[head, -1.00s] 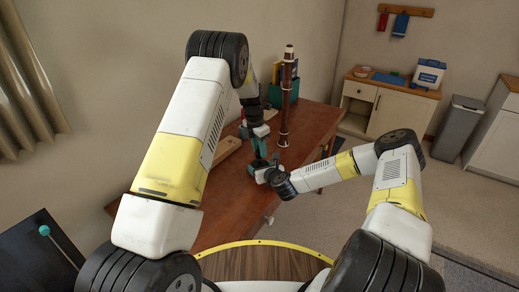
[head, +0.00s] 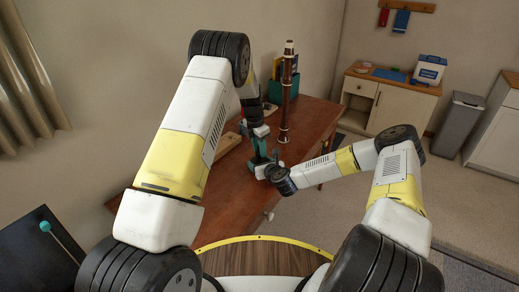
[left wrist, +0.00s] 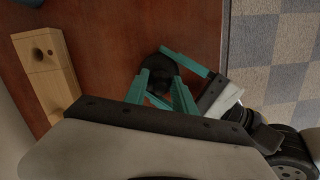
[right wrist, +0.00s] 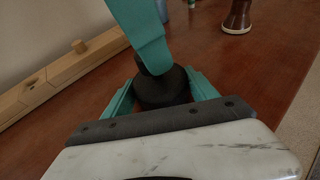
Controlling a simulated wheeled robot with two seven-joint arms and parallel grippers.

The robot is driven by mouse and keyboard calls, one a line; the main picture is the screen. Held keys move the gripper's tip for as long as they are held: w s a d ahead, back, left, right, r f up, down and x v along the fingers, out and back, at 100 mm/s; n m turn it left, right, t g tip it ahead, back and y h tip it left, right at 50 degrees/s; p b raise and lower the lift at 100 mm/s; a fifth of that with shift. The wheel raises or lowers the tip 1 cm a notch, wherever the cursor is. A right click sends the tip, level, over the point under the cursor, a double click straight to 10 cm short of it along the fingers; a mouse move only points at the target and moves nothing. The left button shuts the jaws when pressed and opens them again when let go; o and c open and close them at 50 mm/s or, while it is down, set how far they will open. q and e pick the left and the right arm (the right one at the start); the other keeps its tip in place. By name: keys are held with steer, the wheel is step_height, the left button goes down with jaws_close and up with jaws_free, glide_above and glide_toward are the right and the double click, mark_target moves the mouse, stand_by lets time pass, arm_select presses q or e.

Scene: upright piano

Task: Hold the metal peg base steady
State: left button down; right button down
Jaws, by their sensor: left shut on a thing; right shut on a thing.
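The metal peg base is a small dark round piece, seen standing on the brown table in the right wrist view (right wrist: 160,90). It also shows in the left wrist view (left wrist: 163,72). My right gripper (head: 262,170) comes in low from the right, its teal fingers shut on the base from both sides. My left gripper (head: 259,150) reaches down from above, its teal fingers closed at the top of the same dark piece. In the head view the grippers hide the base. The exact left finger contact is partly hidden.
A tall dark woodwind instrument (head: 288,95) stands upright just behind the grippers. A light wooden block with a hole (left wrist: 45,60) lies to the left on the table (head: 220,205). A teal holder (head: 274,90) stands at the back. The table's front area is clear.

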arm_select(q)
steer(key=shift+f, duration=0.55)
